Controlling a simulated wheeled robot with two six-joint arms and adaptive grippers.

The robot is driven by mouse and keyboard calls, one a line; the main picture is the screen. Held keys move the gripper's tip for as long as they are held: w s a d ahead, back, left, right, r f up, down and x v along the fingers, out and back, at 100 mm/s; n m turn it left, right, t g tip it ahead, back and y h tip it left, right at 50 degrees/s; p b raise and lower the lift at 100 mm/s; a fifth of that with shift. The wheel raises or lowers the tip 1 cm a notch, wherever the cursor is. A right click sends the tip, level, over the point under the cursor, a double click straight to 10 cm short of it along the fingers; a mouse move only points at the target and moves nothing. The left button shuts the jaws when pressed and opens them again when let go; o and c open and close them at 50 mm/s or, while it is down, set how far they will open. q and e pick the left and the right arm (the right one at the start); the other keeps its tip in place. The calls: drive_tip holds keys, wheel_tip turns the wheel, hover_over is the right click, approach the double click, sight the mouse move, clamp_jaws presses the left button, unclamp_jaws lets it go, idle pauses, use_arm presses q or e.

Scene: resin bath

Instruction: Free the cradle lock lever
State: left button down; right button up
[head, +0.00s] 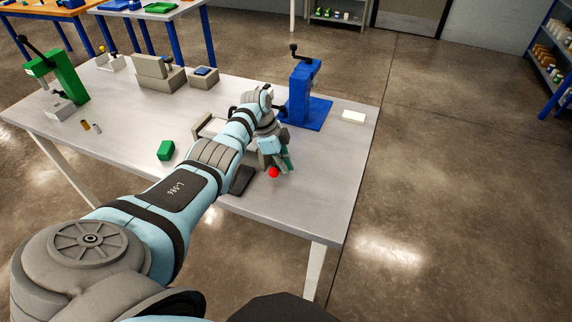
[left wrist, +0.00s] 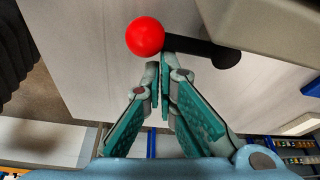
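The lock lever shows in the left wrist view as a black rod (left wrist: 205,50) with a red ball knob (left wrist: 145,37). The rod comes out beside a grey block (left wrist: 255,25), probably part of the cradle. In the head view the red knob (head: 274,172) is just below my left gripper (head: 283,165). In the left wrist view my left gripper (left wrist: 159,66) has its fingertips together, close beside the rod near the knob. Nothing shows between them, and I cannot tell whether they touch the rod. My arm hides most of the cradle in the head view. My right gripper is not in view.
On the grey table (head: 330,200) stand a blue press (head: 303,95), a green press (head: 65,80), a grey fixture (head: 155,72), a green block (head: 166,150) and a white block (head: 353,116). The table's front right corner is clear.

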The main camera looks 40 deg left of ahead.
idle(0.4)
use_arm(q)
drive_tip(key=d+p, duration=0.1)
drive_tip(key=d, duration=0.1)
drive_tip(key=w+d+p, duration=0.1)
drive_tip(key=shift+d+r+p, duration=0.2)
drive_tip(key=shift+r+p, duration=0.1)
drive_tip(key=shift+r, duration=0.1)
drive_tip(key=w+v, duration=0.1)
drive_tip(key=v, duration=0.7)
drive_tip(key=shift+s+a+r+p, duration=0.2)
drive_tip(key=shift+s+p, duration=0.1)
drive_tip(key=shift+s, duration=0.05)
